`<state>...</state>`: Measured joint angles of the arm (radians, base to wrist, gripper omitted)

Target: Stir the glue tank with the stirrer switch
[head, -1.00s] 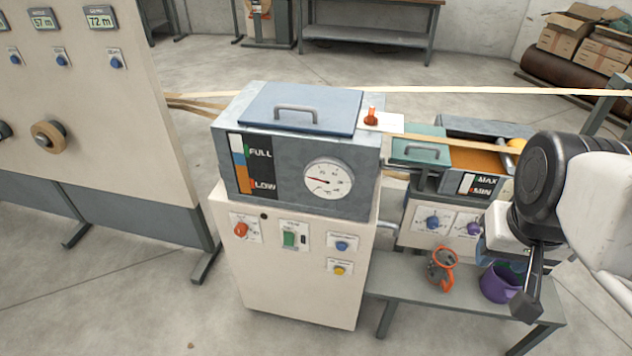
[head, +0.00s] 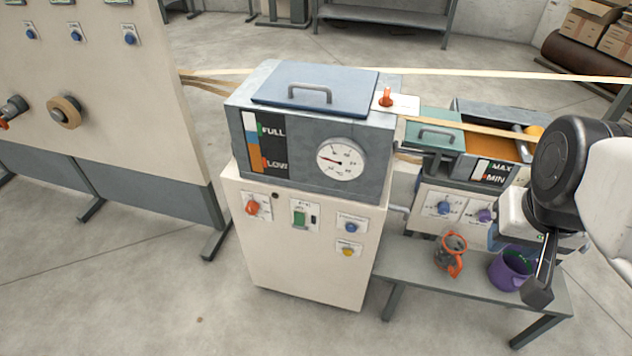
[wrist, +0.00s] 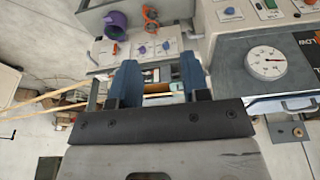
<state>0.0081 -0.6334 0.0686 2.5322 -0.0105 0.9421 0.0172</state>
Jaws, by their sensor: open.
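The glue tank (head: 215,115) is a grey box with a blue lid, a FULL/LOW level strip and a round gauge (head: 341,159). It sits on a cream cabinet (head: 305,265). The cabinet front carries a red knob (head: 252,208), a green switch (head: 299,218), a blue button (head: 351,228) and a yellow button (head: 347,252). Their labels are too small to read, so I cannot tell which is the stirrer switch. My gripper (wrist: 158,80) is open and empty, right of the cabinet in the head view, touching none of these controls. The gauge also shows in the wrist view (wrist: 266,62).
Floor before the cabinet is clear.

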